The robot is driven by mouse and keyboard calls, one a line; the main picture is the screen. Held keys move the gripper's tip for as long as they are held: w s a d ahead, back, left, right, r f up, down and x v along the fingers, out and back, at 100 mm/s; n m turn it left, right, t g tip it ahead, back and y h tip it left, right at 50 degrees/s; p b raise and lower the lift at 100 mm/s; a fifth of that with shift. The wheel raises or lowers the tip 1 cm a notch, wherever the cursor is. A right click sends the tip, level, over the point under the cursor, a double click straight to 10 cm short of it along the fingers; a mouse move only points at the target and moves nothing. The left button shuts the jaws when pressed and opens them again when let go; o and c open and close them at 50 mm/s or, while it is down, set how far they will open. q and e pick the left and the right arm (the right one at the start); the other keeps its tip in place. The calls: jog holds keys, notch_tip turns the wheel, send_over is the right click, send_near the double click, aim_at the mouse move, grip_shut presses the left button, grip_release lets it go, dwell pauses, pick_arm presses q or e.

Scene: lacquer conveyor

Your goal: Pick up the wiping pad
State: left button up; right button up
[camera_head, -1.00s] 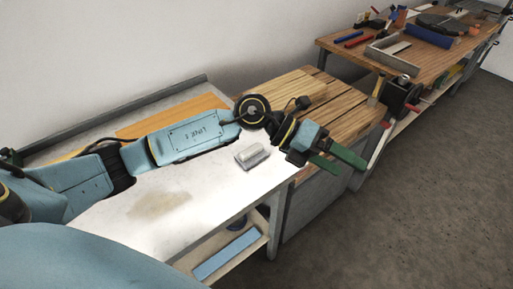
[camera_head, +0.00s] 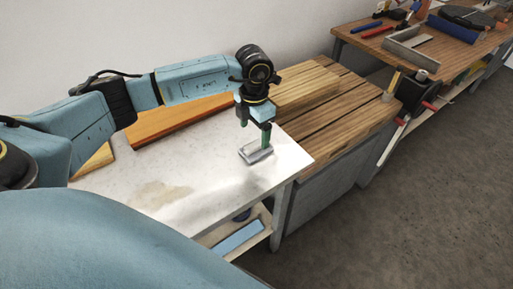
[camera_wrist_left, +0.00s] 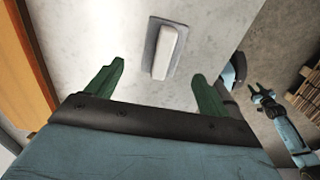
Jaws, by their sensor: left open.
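The wiping pad (camera_head: 258,155) is a small grey slab with a pale raised handle, lying flat on the white tabletop near its right end. It also shows in the left wrist view (camera_wrist_left: 167,48), top centre. My left gripper (camera_head: 256,138) points down just above the pad. In the left wrist view its two green fingers (camera_wrist_left: 158,72) stand wide apart, with the pad beyond and between their tips. The gap between them is empty. My right gripper (camera_wrist_left: 260,91) shows small and dark at the right of that view, away from the pad; its jaw state is unclear.
The white tabletop (camera_head: 215,165) carries a brownish stain (camera_head: 160,195) and is otherwise mostly clear. An orange-brown board (camera_head: 180,120) lies along its back. A wooden bench (camera_head: 345,115) adjoins at right. A blue bar (camera_head: 238,238) lies on the shelf below.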

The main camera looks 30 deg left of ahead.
aim_at(257, 142)
pick_arm(q)
jog(key=shift+w+d+f, duration=0.1)
jog(key=shift+d+f, duration=0.05)
jog(key=shift+f, duration=1.45)
jog(key=shift+w+d+f, duration=0.1)
jog(key=shift+f, duration=1.45)
jog(key=shift+c, duration=0.3)
jog(key=c, duration=1)
jog(key=shift+r, duration=0.1)
notch_tip(257, 142, up, 10)
